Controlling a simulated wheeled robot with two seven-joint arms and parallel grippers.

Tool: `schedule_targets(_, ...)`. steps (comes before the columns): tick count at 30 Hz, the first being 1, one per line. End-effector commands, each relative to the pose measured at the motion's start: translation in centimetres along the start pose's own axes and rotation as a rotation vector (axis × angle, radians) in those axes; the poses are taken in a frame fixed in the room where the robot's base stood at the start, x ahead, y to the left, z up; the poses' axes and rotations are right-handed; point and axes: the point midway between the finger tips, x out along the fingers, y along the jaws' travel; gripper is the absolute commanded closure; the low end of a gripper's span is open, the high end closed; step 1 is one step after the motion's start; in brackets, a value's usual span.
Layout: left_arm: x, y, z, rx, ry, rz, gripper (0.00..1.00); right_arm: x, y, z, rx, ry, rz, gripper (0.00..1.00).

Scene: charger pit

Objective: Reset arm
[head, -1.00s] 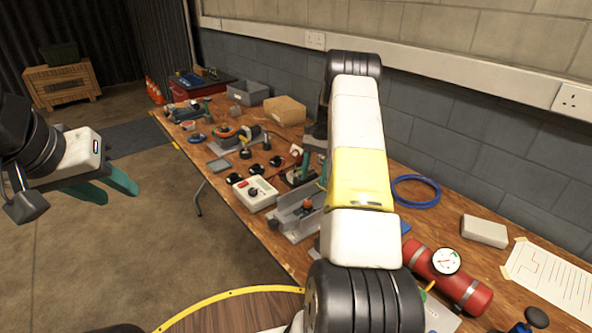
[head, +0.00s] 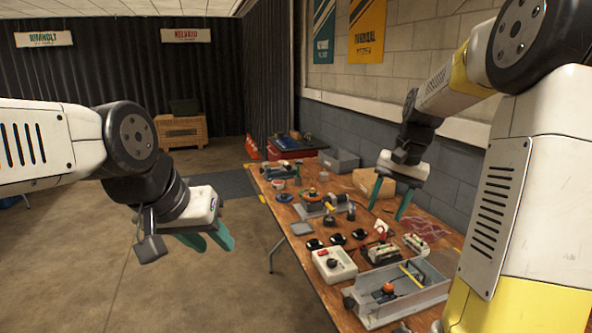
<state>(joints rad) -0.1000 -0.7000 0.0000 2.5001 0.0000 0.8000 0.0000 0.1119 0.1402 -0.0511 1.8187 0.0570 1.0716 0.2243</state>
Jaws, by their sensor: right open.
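My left gripper (head: 208,243) hangs in the air over the bare floor, left of the workbench, with its teal fingers pointing down and right. Its two fingers show apart, with nothing between them. My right gripper (head: 390,200) is open and empty, its teal fingers pointing down above the far part of the workbench (head: 312,290). My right arm is raised and bent, and its links cover the right side of the view. Neither gripper touches anything that I can see.
A grey tray (head: 430,292) with parts and a white box with a black knob (head: 333,265) stand on the near bench. A cardboard box (head: 366,181) and a grey bin (head: 339,160) stand further back, near the wall. The floor left of the bench is clear.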

Motion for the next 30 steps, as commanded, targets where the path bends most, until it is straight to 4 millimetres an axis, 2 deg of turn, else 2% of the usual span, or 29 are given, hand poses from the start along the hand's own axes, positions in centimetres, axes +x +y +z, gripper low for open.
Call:
schedule_targets(1,0.0,0.0,0.0,0.0,0.0,0.0,0.64,-1.6,-0.5,2.1,-0.046,0.039,-0.013,0.48)
schedule_targets(6,0.0,0.0,0.0,0.0,0.0,0.0,0.64,-4.8,-1.3,8.6,-0.195,0.157,-0.045,0.48)
schedule_targets(12,0.0,0.0,0.0,0.0,0.0,0.0,0.64,-6.0,-1.1,16.0,-0.361,0.293,-0.076,0.48)
schedule_targets(15,0.0,0.0,0.0,0.0,0.0,0.0,0.64,-5.8,-0.7,18.7,-0.427,0.348,-0.086,0.48)
schedule_targets(18,0.0,0.0,0.0,0.0,0.0,0.0,0.64,-5.4,-0.3,20.6,-0.474,0.387,-0.092,0.48)
schedule_targets(21,0.0,0.0,0.0,0.0,0.0,0.0,0.64,-5.2,-0.1,21.5,-0.499,0.411,-0.095,0.48)
schedule_targets(30,0.0,0.0,0.0,0.0,0.0,0.0,0.64,-5.0,0.0,21.8,-0.508,0.417,-0.096,0.48)
